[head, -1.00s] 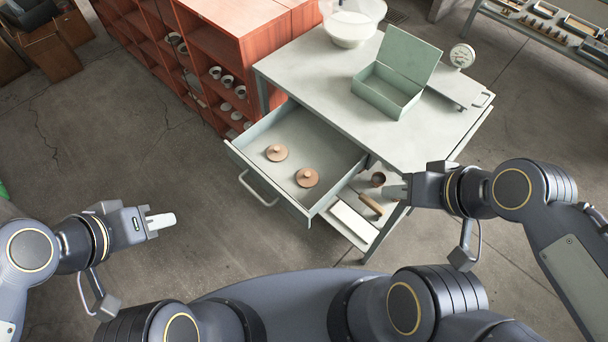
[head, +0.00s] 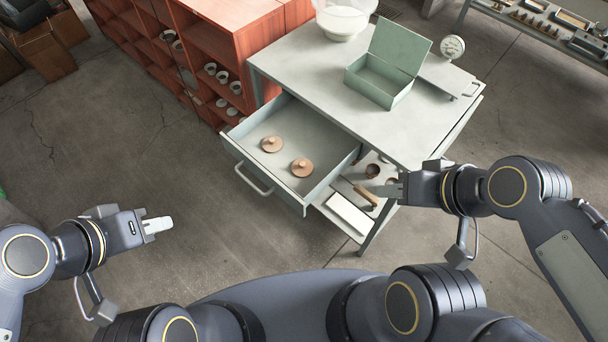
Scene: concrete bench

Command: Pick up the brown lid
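Two brown lids with small knobs lie apart in the open drawer of the bench. One brown lid (head: 272,144) is further back and left, the other brown lid (head: 302,167) nearer and right. The drawer (head: 268,186) is pulled well out. My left gripper (head: 158,225) is at the lower left over the floor, away from the drawer, holding nothing visible. My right gripper (head: 388,191) is by the bench's front right leg, right of the drawer.
A green box (head: 372,83) with its lid up, a glass bowl (head: 345,20) and a dial gauge (head: 452,47) stand on the bench top (head: 315,75). Below, a shelf holds a white block (head: 348,214) and a wooden-handled tool (head: 365,194). A red shelf unit (head: 225,45) stands left behind.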

